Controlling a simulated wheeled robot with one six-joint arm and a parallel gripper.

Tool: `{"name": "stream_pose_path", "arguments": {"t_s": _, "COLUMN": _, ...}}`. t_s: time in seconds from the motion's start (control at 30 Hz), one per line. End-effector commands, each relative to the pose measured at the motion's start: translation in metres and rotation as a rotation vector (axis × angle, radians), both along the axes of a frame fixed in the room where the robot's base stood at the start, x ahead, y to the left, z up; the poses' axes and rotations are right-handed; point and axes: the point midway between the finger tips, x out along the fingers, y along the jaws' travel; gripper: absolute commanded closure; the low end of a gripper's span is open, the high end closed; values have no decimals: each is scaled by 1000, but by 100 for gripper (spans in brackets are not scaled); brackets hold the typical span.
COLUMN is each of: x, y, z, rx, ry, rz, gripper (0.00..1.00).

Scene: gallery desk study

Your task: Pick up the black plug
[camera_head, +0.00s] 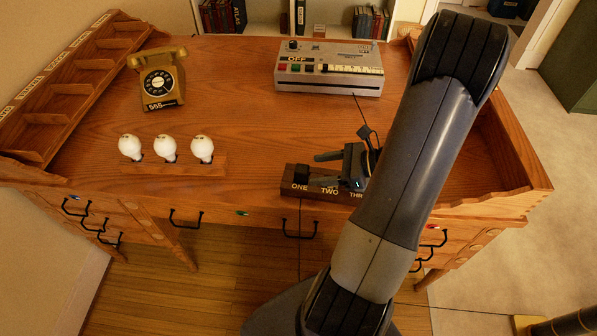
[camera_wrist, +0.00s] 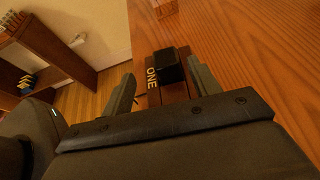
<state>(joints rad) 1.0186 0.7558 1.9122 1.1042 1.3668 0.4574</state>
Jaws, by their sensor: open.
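The black plug (camera_head: 301,173) stands on a dark wooden block (camera_head: 287,184) labelled ONE, TWO and a partly hidden third word. The plug is at the ONE end, near the desk's front edge. My gripper (camera_head: 321,168) is open over the block, its fingers pointing left toward the plug. In the wrist view the black plug (camera_wrist: 168,66) shows beyond the palm, between the spread fingers of my gripper (camera_wrist: 160,71). The right finger looks close to it. I cannot tell whether they touch. My arm hides the block's right end.
A wooden stand with three white bulbs (camera_head: 165,149) is to the left on the desk (camera_head: 235,95). A yellow telephone (camera_head: 160,80) stands at back left. A grey device (camera_head: 330,68) with buttons stands at the back. The desk centre is clear.

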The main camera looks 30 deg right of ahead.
Motion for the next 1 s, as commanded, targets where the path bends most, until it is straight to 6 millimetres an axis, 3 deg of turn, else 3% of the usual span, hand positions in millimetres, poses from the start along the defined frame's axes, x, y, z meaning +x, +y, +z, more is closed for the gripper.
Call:
{"name": "stream_pose_path", "arguments": {"t_s": 0.5, "x": 38, "y": 35, "z": -21, "rx": -1, "ry": 1, "rz": 2, "gripper": 42}}
{"name": "stream_pose_path", "arguments": {"t_s": 0.8, "x": 41, "y": 38, "z": -23, "rx": -2, "ry": 1, "rz": 0, "gripper": 42}}
{"name": "stream_pose_path", "arguments": {"t_s": 1.0, "x": 41, "y": 38, "z": -23, "rx": -2, "ry": 1, "rz": 0, "gripper": 58}}
